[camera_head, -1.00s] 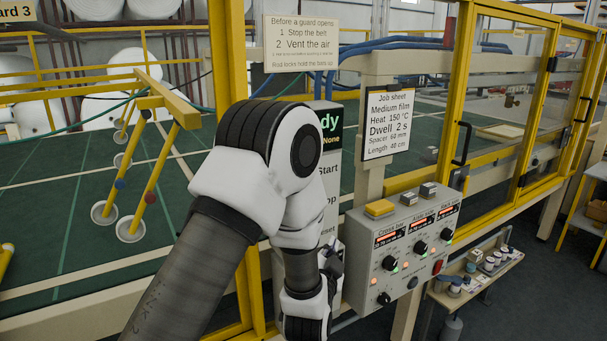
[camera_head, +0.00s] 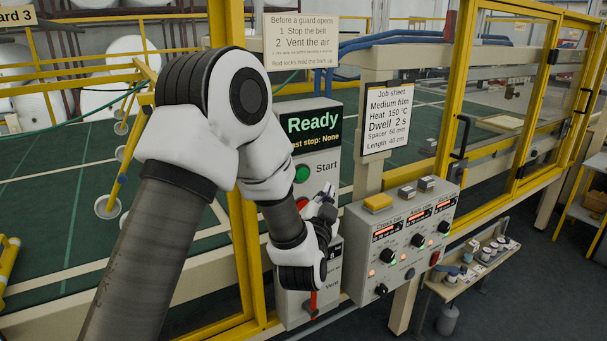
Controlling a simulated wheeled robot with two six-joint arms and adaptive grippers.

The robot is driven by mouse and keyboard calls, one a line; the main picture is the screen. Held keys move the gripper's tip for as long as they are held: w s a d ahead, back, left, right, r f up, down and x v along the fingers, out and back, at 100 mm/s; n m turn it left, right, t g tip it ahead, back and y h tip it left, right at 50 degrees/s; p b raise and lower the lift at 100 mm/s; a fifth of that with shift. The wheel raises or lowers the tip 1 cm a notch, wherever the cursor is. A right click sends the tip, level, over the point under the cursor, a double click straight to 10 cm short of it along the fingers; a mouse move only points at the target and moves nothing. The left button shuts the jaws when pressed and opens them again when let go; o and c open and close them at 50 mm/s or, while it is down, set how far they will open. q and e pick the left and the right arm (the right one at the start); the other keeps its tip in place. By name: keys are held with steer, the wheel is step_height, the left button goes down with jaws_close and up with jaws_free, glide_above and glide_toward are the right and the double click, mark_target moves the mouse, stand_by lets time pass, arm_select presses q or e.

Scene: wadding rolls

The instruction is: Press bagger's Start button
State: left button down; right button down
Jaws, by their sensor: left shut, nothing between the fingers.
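The bagger's control panel (camera_head: 318,160) is a tall grey box with a dark screen (camera_head: 314,128) reading "Ready" and "Last stop: None". The green Start button (camera_head: 302,174) shows just below the screen, left of the word "Start". My left arm comes in from the lower left and covers the panel's left and middle parts. My left gripper (camera_head: 328,198) is shut and empty, in front of the panel, below and right of the Start button. It looks apart from the button. A bit of red shows beside my wrist; the buttons below Start are mostly hidden. My right gripper is not in view.
A grey control box (camera_head: 400,240) with knobs and red displays stands right of the panel. A job sheet (camera_head: 388,118) hangs above it. Yellow guard frames (camera_head: 460,80) run along the machine. A small shelf (camera_head: 475,268) with jars is at lower right.

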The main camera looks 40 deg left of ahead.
mark_target(302, 175)
arm_select(q)
steer(key=shift+w+a+p, duration=0.2)
steer(key=shift+w+a, duration=0.2)
steer(key=shift+a, duration=0.6)
steer(key=shift+w+a+p, duration=0.25)
steer(key=shift+w+a, duration=0.2)
steer(key=shift+a, duration=0.55)
steer(key=shift+w+a+p, duration=0.2)
steer(key=shift+w+a, duration=0.2)
steer(key=shift+a, duration=0.6)
steer(key=shift+w+a, duration=0.15)
steer(key=shift+a, duration=0.25)
